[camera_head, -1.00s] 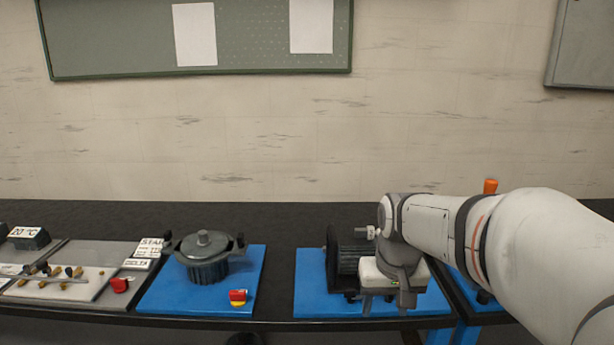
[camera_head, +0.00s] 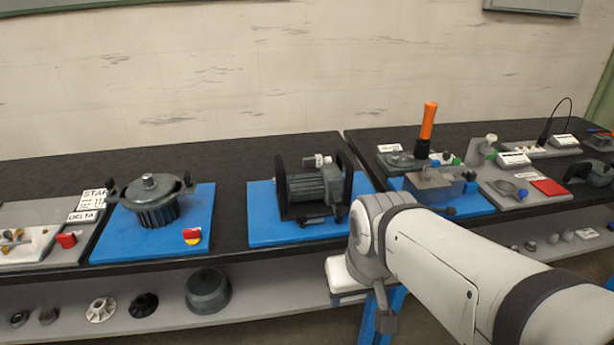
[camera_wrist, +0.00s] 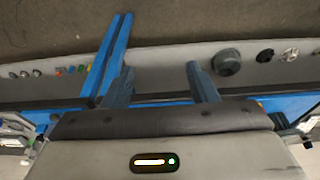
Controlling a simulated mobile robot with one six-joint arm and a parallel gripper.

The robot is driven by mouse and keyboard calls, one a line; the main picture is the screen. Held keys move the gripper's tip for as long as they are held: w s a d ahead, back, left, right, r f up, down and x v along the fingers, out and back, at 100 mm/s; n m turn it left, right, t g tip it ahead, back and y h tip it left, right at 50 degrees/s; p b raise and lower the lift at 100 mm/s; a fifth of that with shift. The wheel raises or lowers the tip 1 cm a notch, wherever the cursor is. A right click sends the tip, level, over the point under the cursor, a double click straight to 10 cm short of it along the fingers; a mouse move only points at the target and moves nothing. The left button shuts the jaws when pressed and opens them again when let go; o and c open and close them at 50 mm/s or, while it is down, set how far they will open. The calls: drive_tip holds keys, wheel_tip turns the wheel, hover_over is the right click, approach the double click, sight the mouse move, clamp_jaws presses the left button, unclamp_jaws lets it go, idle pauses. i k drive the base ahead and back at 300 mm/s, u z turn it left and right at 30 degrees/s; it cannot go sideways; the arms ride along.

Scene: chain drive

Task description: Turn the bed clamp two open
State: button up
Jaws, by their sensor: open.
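A dark finned motor on a bed (camera_head: 315,190) stands on a blue mat (camera_head: 262,228) in the middle of the head view. Small dark fittings (camera_head: 338,219) show at the front of its bed; I cannot tell which of them is bed clamp two. My gripper (camera_wrist: 160,82) is open and empty in the wrist view, its two fingers wide apart and pointing to the floor and lower shelf. In the head view its white body hangs in front of the table edge, below and right of the motor, touching nothing there. Its fingertips are unclear in that view.
A pot-like finned housing (camera_head: 156,203) stands on another blue mat at left, with a red and yellow switch (camera_head: 192,236). An upright orange-handled tool (camera_head: 427,122) stands at right. A lower shelf (camera_head: 255,300) holds several round parts. Blue table legs (camera_wrist: 108,62) stand near my gripper.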

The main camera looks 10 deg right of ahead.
sight(339, 216)
drive_tip(key=k, duration=1.3)
drive_tip(key=u, duration=0.2)
drive_tip(key=i, duration=2.2)
drive_tip(key=z, duration=0.75)
drive_tip(key=k, duration=0.9)
drive_tip(key=z, duration=0.15)
drive_tip(key=i, duration=0.9)
drive_tip(key=u, duration=0.1)
